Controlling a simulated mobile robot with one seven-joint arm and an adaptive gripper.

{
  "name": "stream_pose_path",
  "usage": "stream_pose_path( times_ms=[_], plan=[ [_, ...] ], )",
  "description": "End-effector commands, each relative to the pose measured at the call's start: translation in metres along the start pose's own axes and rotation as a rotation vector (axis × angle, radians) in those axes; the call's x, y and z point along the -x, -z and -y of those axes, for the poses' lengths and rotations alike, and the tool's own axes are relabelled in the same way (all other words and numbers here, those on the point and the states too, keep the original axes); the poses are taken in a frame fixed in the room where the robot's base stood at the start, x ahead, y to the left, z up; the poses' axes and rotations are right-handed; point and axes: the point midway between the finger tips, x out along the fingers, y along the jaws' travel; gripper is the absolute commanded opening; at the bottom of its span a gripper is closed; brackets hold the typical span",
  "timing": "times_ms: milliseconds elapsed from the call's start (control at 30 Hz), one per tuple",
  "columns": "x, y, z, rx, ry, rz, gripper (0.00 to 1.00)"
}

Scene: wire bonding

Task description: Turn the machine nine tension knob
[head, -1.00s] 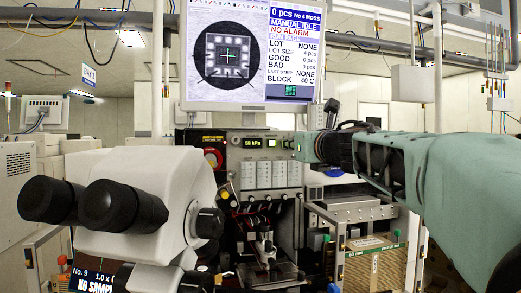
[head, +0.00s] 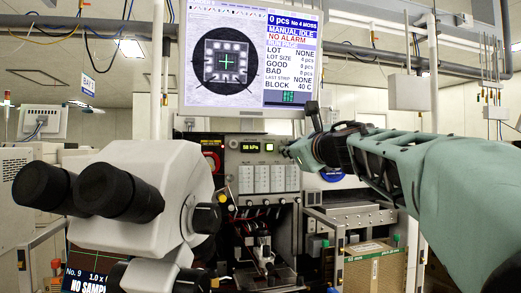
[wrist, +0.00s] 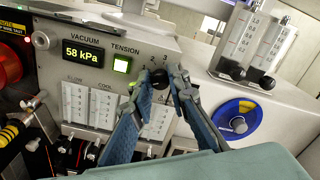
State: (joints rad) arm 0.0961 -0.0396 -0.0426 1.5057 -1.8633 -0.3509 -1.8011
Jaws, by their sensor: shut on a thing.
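The machine's front panel (wrist: 115,60) carries the tension knob (wrist: 158,80), a small dark round knob beside the "TENSION" label and a numbered scale. My gripper (wrist: 160,87) has its two blue fingers on either side of the knob, shut on it. The fingers cover part of the knob, so its pointer setting cannot be read. A green lit square (wrist: 122,64) and a "58 kPa" vacuum display (wrist: 83,50) are left of the knob. In the head view my gripper (head: 286,150) is at the panel's upper right; the knob is not clear there.
A white microscope (head: 155,195) with black eyepieces stands at left front. A monitor (head: 252,55) hangs above the panel. A blue-ringed dial (wrist: 236,119) and flow gauges (wrist: 255,45) lie right of the knob. A red button (wrist: 8,62) is at far left.

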Motion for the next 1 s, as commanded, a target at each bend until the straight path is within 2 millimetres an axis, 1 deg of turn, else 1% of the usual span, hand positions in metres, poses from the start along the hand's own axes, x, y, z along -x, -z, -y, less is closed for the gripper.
stream_pose_path(
  times_ms=[267, 300, 400, 467, 800, 1000],
  plan=[
    [0.000, -0.001, 0.001, 0.001, 0.001, 0.001, 0.00],
    [0.000, -0.001, 0.001, 0.001, 0.001, 0.001, 0.16],
    [0.000, 0.000, 0.000, 0.001, 0.001, 0.000, 0.27],
    [0.000, 0.000, 0.000, 0.001, 0.001, 0.000, 0.33],
    [0.000, -0.002, 0.001, 0.000, 0.000, 0.001, 0.33],
    [0.000, -0.015, 0.009, 0.002, 0.001, 0.003, 0.33]
  ],
)
